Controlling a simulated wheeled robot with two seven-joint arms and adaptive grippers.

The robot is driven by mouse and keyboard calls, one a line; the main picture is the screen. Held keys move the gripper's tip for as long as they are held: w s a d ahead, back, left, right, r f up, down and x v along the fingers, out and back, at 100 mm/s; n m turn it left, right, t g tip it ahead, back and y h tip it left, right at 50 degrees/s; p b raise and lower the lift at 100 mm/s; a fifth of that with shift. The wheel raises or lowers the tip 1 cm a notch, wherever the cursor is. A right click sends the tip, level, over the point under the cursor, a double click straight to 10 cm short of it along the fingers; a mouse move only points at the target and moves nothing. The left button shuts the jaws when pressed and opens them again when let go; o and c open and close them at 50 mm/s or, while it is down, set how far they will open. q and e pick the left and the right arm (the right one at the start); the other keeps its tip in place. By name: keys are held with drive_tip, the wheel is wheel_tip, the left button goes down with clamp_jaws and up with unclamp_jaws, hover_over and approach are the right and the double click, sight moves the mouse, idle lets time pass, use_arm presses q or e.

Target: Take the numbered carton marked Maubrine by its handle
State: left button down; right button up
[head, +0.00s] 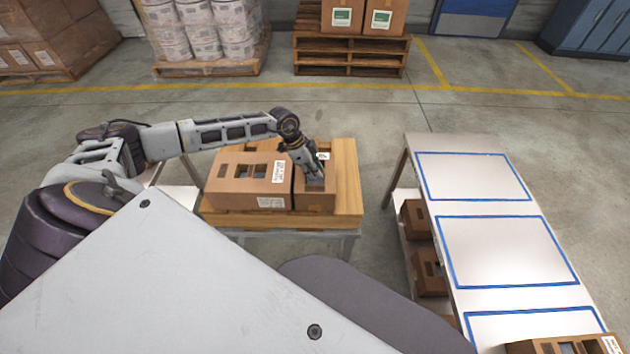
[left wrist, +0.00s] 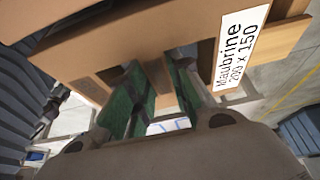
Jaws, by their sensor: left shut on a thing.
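The carton marked Maubrine (left wrist: 150,25) fills the top of the left wrist view, its white label (left wrist: 238,45) reading "Maubrine 200 x 150". In the head view I take it to be the smaller brown carton (head: 314,201) on the right of the wooden-topped table (head: 347,190). My left gripper (head: 315,180) comes down on this carton from above. In the left wrist view its green-padded fingers (left wrist: 156,78) are at the cut-out in the cardboard, shut on the handle. The exact grip is partly hidden. My right gripper is not in view.
A wider brown carton (head: 235,198) stands close on the left of the held one. To the right is a pale bench (head: 440,207) with blue-outlined areas, cartons (head: 428,270) on its lower shelf and another carton (head: 565,346) at its near end. Floor separates table and bench.

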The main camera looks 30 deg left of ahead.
use_arm(q)
drive_tip(key=shift+r, duration=0.2)
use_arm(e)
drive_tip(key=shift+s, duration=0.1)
use_arm(q)
wheel_tip(320, 180, up, 28)
drive_tip(key=p, duration=0.1)
drive_tip(key=shift+f, duration=0.15)
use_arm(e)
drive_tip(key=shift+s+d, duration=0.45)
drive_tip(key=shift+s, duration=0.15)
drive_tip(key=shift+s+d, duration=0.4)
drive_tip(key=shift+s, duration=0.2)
use_arm(q)
drive_tip(key=shift+f, duration=0.1)
